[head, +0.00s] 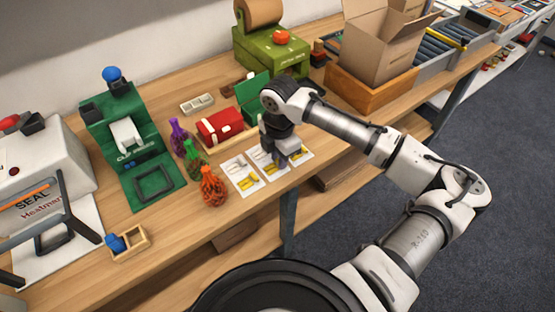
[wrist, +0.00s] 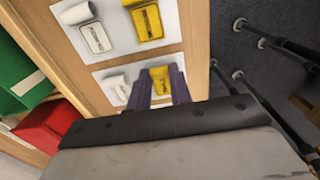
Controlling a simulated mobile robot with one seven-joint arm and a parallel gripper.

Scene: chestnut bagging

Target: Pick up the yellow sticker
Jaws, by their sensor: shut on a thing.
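Sheets with white and yellow stickers lie on the wooden table. In the wrist view, a yellow sticker (wrist: 160,82) sits between the two purple fingers of my gripper (wrist: 158,76), which are shut on it. Another yellow sticker (wrist: 147,22) with a printed label lies on the farther sheet (wrist: 122,50), beside a white one (wrist: 97,37). In the head view, my gripper (head: 282,160) points down over the right sheets near the table's front edge, and its fingers hide part of them. The left sheet (head: 241,176) also carries a yellow sticker (head: 248,183).
Purple, green and orange net bags (head: 213,187) stand left of the sheets. A red box (head: 220,126) and a green box (head: 254,97) are behind. A green bagging stand (head: 128,140) is farther left; an open carton (head: 382,45) stands at the back right.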

